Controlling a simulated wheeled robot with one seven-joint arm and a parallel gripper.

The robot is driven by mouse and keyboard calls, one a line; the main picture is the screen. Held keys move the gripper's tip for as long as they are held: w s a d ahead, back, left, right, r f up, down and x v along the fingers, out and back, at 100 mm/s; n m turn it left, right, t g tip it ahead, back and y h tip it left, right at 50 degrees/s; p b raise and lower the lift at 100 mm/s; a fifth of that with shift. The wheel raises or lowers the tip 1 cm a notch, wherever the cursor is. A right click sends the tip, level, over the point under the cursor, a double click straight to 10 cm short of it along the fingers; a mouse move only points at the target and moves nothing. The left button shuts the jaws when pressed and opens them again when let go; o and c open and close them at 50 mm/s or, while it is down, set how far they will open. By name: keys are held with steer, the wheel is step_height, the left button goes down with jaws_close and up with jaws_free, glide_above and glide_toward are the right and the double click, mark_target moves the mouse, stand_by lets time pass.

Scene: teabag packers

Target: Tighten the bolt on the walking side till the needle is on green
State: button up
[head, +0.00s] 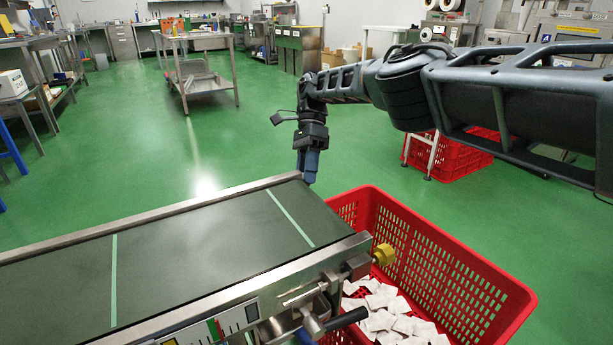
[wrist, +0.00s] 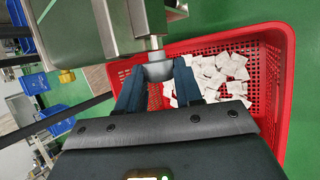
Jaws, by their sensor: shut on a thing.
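My gripper (head: 309,178) reaches down at the far corner of the conveyor's (head: 190,262) end. In the wrist view my gripper (wrist: 158,84) has its two blue fingers closed on the sides of a round grey bolt head (wrist: 158,68). The bolt's shaft runs into the metal end of the conveyor frame. In the head view this bolt is hidden behind the belt's corner and the fingers. A yellow knob (head: 384,254) sits on the near corner. A white gauge strip (head: 232,320) with coloured marks is on the near side rail; any gauge on the far rail is hidden.
A red crate (head: 455,275) with white teabags (head: 388,315) stands below the conveyor's end, close under my gripper. Another red crate (head: 455,155) is behind my arm. A metal trolley (head: 200,75) stands farther back. Green floor beyond the conveyor is open.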

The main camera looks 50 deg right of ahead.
stand_by(0.4)
steer(key=o, duration=1)
steer(key=shift+o, duration=0.2)
steer(key=shift+r+p, duration=0.4)
steer(key=shift+r, duration=0.05)
steer(key=s+d+r+p, duration=0.7)
steer(key=r+p, duration=0.3)
steer(key=p, duration=0.2)
steer(key=shift+s+d, duration=0.4)
steer(key=shift+s, duration=0.4)
